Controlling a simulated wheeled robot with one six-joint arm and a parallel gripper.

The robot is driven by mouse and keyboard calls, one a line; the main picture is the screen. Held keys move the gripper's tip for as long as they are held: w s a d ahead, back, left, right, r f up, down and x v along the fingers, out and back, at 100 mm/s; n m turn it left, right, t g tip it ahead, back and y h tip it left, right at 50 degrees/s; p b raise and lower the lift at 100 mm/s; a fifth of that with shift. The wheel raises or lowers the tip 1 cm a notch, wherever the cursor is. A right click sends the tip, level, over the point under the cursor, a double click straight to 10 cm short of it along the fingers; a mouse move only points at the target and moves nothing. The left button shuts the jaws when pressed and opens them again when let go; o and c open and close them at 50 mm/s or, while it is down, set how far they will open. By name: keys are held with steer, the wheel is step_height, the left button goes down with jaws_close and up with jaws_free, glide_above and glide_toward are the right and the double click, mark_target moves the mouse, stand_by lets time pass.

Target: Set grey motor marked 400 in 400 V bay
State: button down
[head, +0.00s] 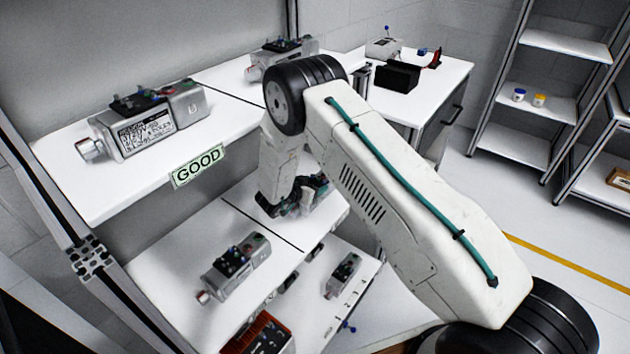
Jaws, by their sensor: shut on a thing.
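My gripper (287,206) points down over the right part of the middle shelf (180,262), right of a dark dividing line. It is shut on a grey motor (318,196), mostly hidden behind my wrist and fingers. The motor is at or just above the shelf; I cannot tell if it touches. No 400 marking or bay voltage label is readable here. Another grey motor (238,268) with dark terminals lies on the middle shelf, left of the line.
The upper shelf (75,185) bears a green GOOD sign (198,166), a large labelled motor (150,118) and another motor (268,60) behind my arm. Below are a small motor (343,275) and a red crate (262,332). A white bench (440,78) stands behind right.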

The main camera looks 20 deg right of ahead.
steer(key=shift+f, duration=0.3)
steer(key=shift+c, duration=1.6)
jaws_free()
steer(key=shift+f, duration=0.2)
